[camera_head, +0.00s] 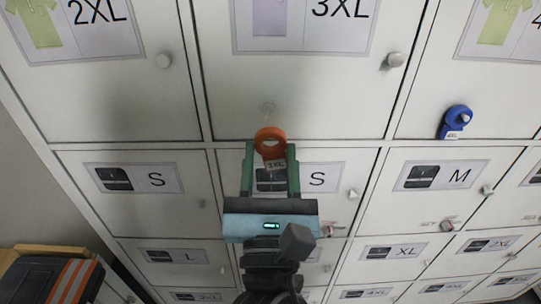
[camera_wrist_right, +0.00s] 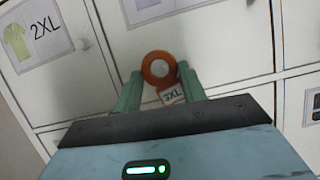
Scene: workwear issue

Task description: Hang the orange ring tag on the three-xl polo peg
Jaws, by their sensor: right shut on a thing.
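The orange ring tag (camera_head: 270,134) has a small white 3XL label and sits between the fingertips of my right gripper (camera_head: 271,152). My right gripper is shut on it, and the ring stands up past the fingertips. The tag also shows in the right wrist view (camera_wrist_right: 146,68). The 3XL door (camera_head: 325,90) is behind and above it, with a picture label of a lavender garment, partly cut off. A small pale peg (camera_head: 268,107) on that door appears just above the ring, apart from it in the picture. My left gripper is not in view.
A blue ring tag (camera_head: 455,121) hangs on the door at the right. A pale knob (camera_head: 395,60) sits on the 3XL door's right side, another (camera_head: 163,61) on the 2XL door. Smaller labelled doors fill the lower rows. Dark clothing with orange stripes (camera_head: 62,282) lies lower left.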

